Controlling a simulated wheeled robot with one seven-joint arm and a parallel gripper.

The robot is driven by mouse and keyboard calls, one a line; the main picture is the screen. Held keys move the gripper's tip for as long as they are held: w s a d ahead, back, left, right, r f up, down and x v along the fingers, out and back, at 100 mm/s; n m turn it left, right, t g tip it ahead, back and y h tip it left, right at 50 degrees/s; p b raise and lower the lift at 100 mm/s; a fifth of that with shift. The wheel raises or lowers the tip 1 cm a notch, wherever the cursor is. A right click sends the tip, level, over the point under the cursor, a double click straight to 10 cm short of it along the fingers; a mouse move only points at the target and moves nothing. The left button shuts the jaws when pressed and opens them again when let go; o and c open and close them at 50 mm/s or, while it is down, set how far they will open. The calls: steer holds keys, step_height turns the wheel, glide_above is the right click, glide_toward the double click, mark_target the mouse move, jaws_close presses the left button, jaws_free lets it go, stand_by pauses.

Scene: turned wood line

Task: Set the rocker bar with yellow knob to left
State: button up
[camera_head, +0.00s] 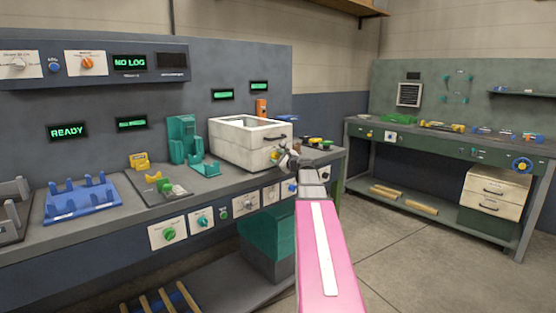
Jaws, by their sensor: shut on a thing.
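My gripper (281,156) is at the far end of my pink arm, in front of the white box's right front corner. It is small in view and shut. A small yellow knob (274,154) shows at its fingertips, and the jaws appear to be closed on it. The rocker bar under the knob is mostly hidden by my gripper and wrist, so I cannot tell which way it is tilted.
The white box (237,151) with a dark handle stands just behind my gripper. Dark parts with coloured tops (318,143) lie to its right. A panel with dials (249,203) runs along the bench front. A teal holder (184,140) stands left. Open floor lies right.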

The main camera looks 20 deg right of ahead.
steer(key=shift+n, duration=2.3)
steer(key=o, duration=0.9)
steer(key=shift+r, duration=0.1)
steer(key=v, duration=1.1)
